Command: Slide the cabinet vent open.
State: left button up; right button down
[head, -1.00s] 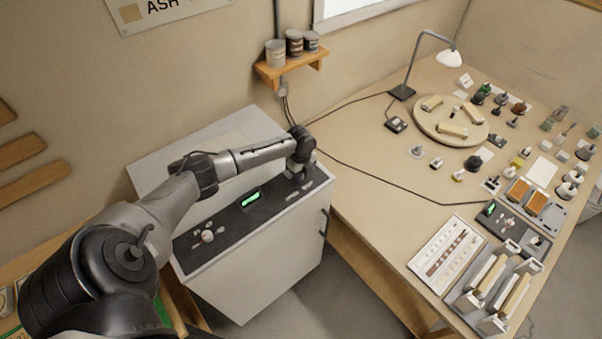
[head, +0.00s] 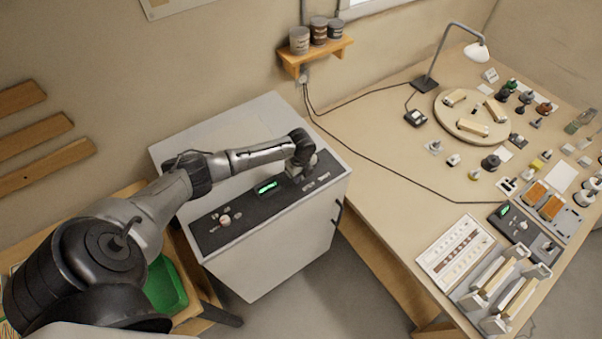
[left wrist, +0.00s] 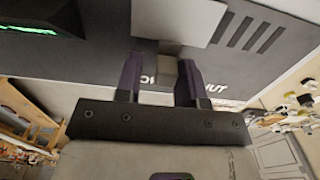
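The white cabinet (head: 285,245) stands at the middle with a dark sloped top panel (head: 243,213). My left gripper (head: 300,172) is at the panel's right end and hides part of it. In the left wrist view, the vent's pale sliding plate (left wrist: 178,18) lies on the dark panel, with several vent slots (left wrist: 248,33) showing to its right. A small grey knob (left wrist: 168,62) at the plate's lower edge is between the two fingers of my left gripper (left wrist: 160,82). The right finger is close against the knob; a gap shows at the left finger. My right gripper is out of view.
The panel has a lit green display (head: 267,186) and a dial (head: 225,219). The cabinet's dark handle (head: 337,211) is on its right side. A crowded workbench (head: 385,175) stands to the right. A green bin (head: 166,285) is at lower left.

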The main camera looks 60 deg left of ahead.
pick_arm(q)
jog(key=shift+o, duration=0.8)
jog(key=shift+w, duration=0.1)
jog(key=shift+r, duration=0.2)
notch_tip(320, 180, up, 14)
jog(key=b, duration=0.1)
jog(key=shift+f, duration=0.25)
